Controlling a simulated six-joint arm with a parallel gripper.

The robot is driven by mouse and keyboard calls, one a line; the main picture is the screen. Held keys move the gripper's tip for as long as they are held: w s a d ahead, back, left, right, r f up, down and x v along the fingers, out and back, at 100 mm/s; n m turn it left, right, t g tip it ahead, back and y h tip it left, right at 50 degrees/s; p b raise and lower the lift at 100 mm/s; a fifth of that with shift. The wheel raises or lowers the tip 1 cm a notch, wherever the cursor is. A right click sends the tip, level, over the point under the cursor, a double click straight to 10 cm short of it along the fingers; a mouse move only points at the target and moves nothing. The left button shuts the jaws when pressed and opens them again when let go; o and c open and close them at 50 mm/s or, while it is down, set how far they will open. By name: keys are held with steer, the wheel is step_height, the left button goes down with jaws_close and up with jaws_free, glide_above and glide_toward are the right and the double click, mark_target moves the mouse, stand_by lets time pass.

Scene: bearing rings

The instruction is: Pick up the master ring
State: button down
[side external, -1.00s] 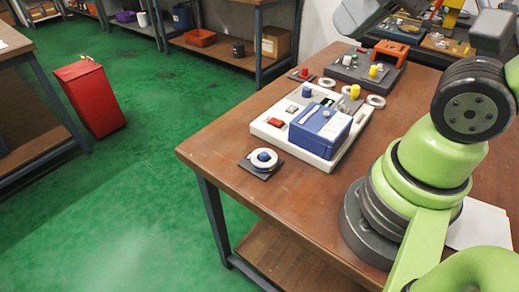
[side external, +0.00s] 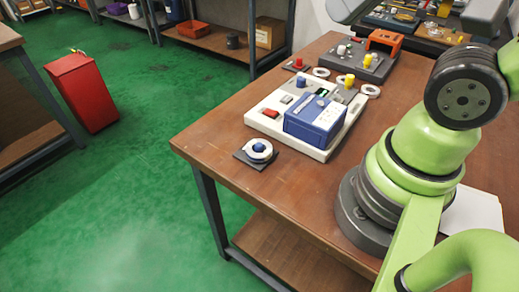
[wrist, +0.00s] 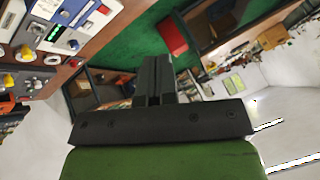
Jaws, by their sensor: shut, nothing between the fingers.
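Three pale rings show in the side view; I cannot tell which is the master ring. One ring (side external: 259,151) sits around a blue-topped post on a dark square plate at the table's near left corner. A second ring (side external: 321,72) lies by the far end of the white tester, and a third ring (side external: 371,91) lies to its right. My gripper (wrist: 153,80) shows in the wrist view with its dark fingers together and empty, well away from the rings. The side view does not show its fingers.
The white tester base (side external: 257,117) with a blue box (side external: 315,121) stands mid-table. Behind it are a grey block (side external: 356,66) with pegs and an orange part (side external: 384,40). A red bin (side external: 83,92) stands on the floor.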

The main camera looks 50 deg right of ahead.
steer(key=shift+c, duration=0.8)
jaws_free()
steer(key=n+g+h, duration=0.1)
steer(key=g+h, duration=0.1)
steer(key=g, duration=0.5)
glide_above(260, 145)
steer(key=f, duration=2.4)
steer(key=shift+s, duration=0.4)
steer(key=shift+w+f, duration=0.2)
steer(key=shift+f, duration=1.3)
steer(key=shift+w+f, duration=0.15)
steer(key=shift+f, duration=1.35)
